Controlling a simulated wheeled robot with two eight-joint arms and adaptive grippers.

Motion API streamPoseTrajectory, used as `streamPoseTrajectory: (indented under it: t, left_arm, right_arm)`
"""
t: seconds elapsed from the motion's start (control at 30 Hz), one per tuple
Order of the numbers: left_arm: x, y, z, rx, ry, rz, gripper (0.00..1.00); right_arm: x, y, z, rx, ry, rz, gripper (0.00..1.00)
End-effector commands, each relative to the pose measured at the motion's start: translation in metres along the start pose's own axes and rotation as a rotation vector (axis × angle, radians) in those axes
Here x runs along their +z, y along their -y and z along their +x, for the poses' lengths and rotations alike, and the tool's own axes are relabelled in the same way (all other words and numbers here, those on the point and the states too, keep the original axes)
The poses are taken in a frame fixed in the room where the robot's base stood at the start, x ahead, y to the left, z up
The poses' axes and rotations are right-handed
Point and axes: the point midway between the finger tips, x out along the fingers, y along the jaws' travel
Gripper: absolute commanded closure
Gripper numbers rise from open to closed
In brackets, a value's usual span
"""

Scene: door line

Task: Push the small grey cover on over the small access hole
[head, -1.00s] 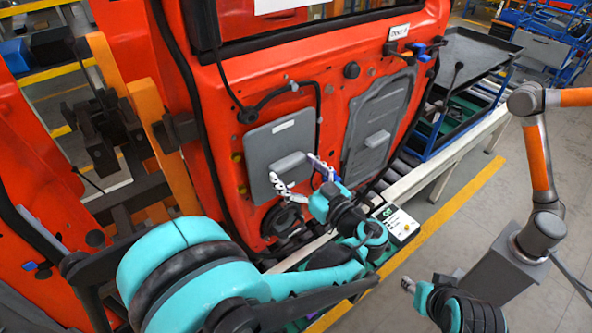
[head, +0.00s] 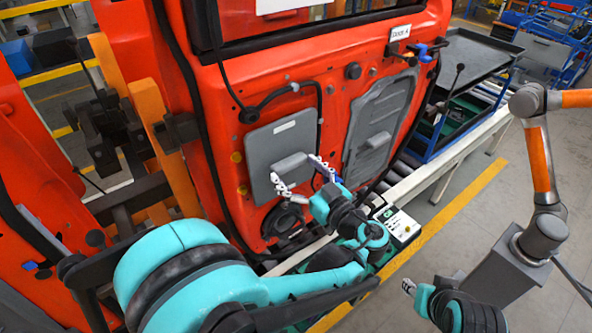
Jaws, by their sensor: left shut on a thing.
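The small grey cover (head: 271,146), a flat panel with a white label and a raised handle block, is at the left part of the red door's (head: 335,95) lower face. My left gripper (head: 302,176) is shut on the cover's handle, its fingers on either side of the block. The cover lies close against the door, but I cannot tell whether its edges are seated. The access hole is not visible; the cover hides the door surface behind it. My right gripper (head: 409,288) is at the lower right, away from the door, and its fingers are too small to read.
A larger grey panel (head: 377,128) is on the door to the right. A black cable (head: 318,105) runs around the cover's top and right side. A round black speaker-like part (head: 283,219) is just below. Free floor lies at the right, beyond the yellow line.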

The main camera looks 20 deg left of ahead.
Motion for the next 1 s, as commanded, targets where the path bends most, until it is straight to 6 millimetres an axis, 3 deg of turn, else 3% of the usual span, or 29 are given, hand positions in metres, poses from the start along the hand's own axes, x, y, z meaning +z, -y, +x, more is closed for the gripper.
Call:
streamPoseTrajectory:
  t: [1.0]
  left_arm:
    - [0.0, 0.0, 0.015, -0.001, -0.001, 0.0, 0.53]
  right_arm:
    - [0.001, 0.0, 0.002, 0.0, 0.0, 0.0, 0.6]
